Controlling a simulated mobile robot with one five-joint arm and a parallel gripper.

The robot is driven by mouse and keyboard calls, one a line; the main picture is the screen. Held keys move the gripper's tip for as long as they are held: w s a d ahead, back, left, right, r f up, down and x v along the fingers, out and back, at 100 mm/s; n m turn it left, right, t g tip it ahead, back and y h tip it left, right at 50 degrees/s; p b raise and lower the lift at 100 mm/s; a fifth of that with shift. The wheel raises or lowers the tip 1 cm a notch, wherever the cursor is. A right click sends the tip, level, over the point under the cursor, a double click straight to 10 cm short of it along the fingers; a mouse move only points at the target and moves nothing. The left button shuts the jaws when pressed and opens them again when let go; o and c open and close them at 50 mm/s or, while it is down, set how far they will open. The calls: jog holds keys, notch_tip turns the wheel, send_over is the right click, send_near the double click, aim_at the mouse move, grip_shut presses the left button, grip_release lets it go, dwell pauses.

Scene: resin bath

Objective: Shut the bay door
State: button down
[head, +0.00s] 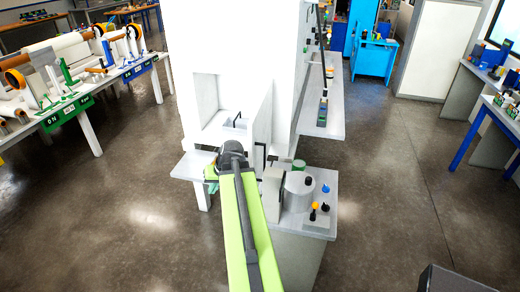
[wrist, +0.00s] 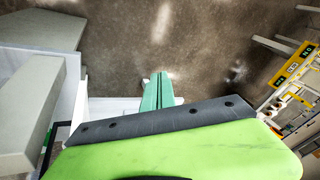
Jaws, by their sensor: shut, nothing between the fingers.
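A white machine (head: 230,40) stands ahead with an open bay (head: 207,95) in its front. A white panel (head: 262,120) on the bay's right side juts out toward me and looks like the bay door, standing open. A small dark handle-like part shows near its lower end. My gripper (head: 210,178) is at the bay's lower front, left of this panel and mostly hidden by my arm. In the wrist view my gripper's green fingers (wrist: 158,92) are together and empty, above a white surface (wrist: 108,108). Whether they touch anything cannot be told.
A white ledge (head: 190,167) sits below the bay at left. A grey stand (head: 318,222) at right holds a cylinder (head: 298,192) and several small knobs. A shelf (head: 322,118) runs along the machine's right side. A loaded bench (head: 85,85) stands at far left; the floor between is clear.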

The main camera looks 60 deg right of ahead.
jog(key=s+d+r+m+h+p, duration=0.1)
jog(key=s+d+r, duration=0.2)
jog(key=s+d, duration=0.2)
jog(key=s+d+r+m+t+h+p, duration=0.1)
jog(key=s+d+r+m+p, duration=0.1)
jog(key=d, duration=0.4)
jog(key=s+d+r+m+t+p, duration=0.1)
jog(key=s+d+r+p, duration=0.1)
jog(key=s+d+r, duration=0.2)
jog(key=shift+s+d+r+h, duration=0.2)
jog(key=shift+s+d, duration=0.4)
jog(key=shift+s, duration=0.35)
jog(key=shift+s+d+r+h, duration=0.2)
jog(key=shift+s+d, duration=0.4)
jog(key=shift+s, duration=0.3)
jog(key=shift+w+d+f+m+b, duration=0.1)
jog(key=shift+w+f+m+b, duration=0.15)
jog(key=shift+f+b, duration=0.3)
jog(key=b, duration=0.7)
send_near(255, 169)
jog(key=a+x, duration=0.1)
jog(key=x, duration=0.3)
jog(key=shift+d+f, duration=0.2)
jog(key=shift+d, duration=0.2)
